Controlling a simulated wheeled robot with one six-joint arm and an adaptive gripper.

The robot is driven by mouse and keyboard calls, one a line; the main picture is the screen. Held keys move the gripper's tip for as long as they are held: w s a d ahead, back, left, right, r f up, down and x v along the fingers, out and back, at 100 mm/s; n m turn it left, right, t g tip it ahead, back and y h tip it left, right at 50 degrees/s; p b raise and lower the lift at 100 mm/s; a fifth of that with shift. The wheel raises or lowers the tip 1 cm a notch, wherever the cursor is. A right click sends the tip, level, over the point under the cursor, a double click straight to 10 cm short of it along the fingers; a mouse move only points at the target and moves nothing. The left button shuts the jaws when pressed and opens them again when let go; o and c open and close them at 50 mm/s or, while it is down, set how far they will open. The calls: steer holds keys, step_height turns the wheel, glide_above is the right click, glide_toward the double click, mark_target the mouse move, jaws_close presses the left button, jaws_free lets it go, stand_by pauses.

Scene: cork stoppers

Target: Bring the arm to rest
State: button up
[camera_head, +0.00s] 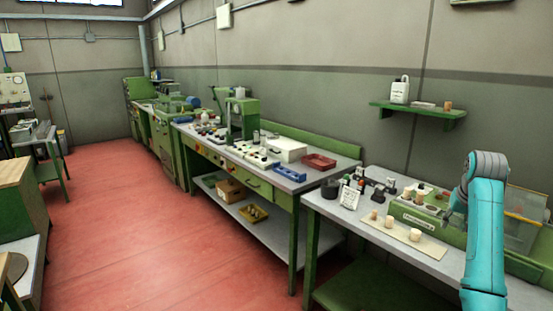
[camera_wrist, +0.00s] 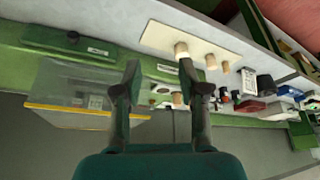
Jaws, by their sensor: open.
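My gripper (camera_wrist: 159,72) is open in the wrist view, its two dark fingers spread apart with nothing visible between the tips. In the head view my teal arm rises at the right, and its end hangs over the green machine (camera_head: 440,222) on the near bench. Several cork stoppers (camera_head: 415,235) stand on a cream board (camera_head: 400,243) at the bench's front. More small stoppers sit at the green machine, partly hidden by my finger in the wrist view.
A clear guard with a yellow edge (camera_wrist: 70,110) stands beside my gripper. A small white card (camera_head: 349,198) and a dark pot (camera_head: 329,188) are on the bench's left. A green wall shelf (camera_head: 418,109) holds a white jug (camera_head: 400,90). The red floor (camera_head: 150,235) at left is clear.

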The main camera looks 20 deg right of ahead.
steer(key=a+f+n+t, duration=0.1)
steer(key=a+f, duration=0.5)
steer(key=f, duration=0.5)
steer(key=a+f+n+t, duration=0.1)
steer(key=a+f, duration=0.6)
steer(key=f, duration=0.5)
steer(key=s+a+f+n+t, duration=0.1)
steer(key=s+a+f+t, duration=0.1)
steer(key=s+a+f, duration=0.45)
steer(key=s+a+f+n+t, duration=0.1)
steer(key=s+a+f, duration=0.3)
steer(key=a+f, duration=0.55)
steer(key=s+a+r+n+t, duration=0.1)
steer(key=s+a+t, duration=0.1)
steer(key=s+a, duration=0.65)
steer(key=s+a+r+n+t, duration=0.1)
steer(key=s+a+r, duration=0.1)
steer(key=s+a, duration=0.65)
steer(key=s+a+r+n+t+y, duration=0.2)
steer(key=s+a+r+t, duration=0.1)
steer(key=s+r, duration=1.3)
steer(key=s, duration=0.3)
steer(key=shift+s+y, duration=0.35)
steer(key=shift+y, duration=0.05)
